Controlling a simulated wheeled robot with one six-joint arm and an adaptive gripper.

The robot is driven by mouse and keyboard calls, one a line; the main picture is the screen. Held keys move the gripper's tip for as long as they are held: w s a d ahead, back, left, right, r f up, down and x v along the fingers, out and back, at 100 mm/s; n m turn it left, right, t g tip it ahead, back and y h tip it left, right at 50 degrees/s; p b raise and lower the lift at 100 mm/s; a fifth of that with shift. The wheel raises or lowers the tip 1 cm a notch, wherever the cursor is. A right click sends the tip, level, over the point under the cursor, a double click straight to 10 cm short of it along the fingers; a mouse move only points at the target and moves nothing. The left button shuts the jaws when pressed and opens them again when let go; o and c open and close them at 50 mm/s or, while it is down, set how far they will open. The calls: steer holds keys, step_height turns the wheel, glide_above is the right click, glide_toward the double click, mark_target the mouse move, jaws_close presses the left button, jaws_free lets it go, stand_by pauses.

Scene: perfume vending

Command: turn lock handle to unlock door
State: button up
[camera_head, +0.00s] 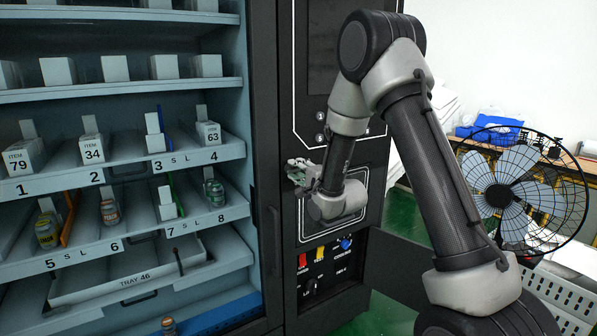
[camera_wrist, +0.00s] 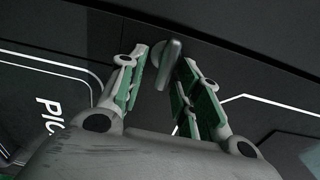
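The lock handle (camera_wrist: 169,64) is a small grey lever on a round base, set in the dark panel of the vending machine. In the wrist view it sits between the fingertips of my gripper (camera_wrist: 161,67). The fingers have green pads and stand apart on either side of the lever; I see no clear contact. In the head view my gripper (camera_head: 302,172) is at the machine's front panel (camera_head: 312,235), right of the shelves. It hides the lock handle there. The dark door frame (camera_head: 262,100) runs along the shelves' right side.
Shelves with numbered boxes and several small bottles (camera_head: 214,190) fill the left. Below my gripper are coloured switches (camera_head: 320,253). A dark flap (camera_head: 398,268) stands out at lower right. A fan (camera_head: 499,196) stands farther right.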

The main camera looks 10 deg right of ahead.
steer(key=v, duration=0.7)
steer(key=shift+s, duration=0.25)
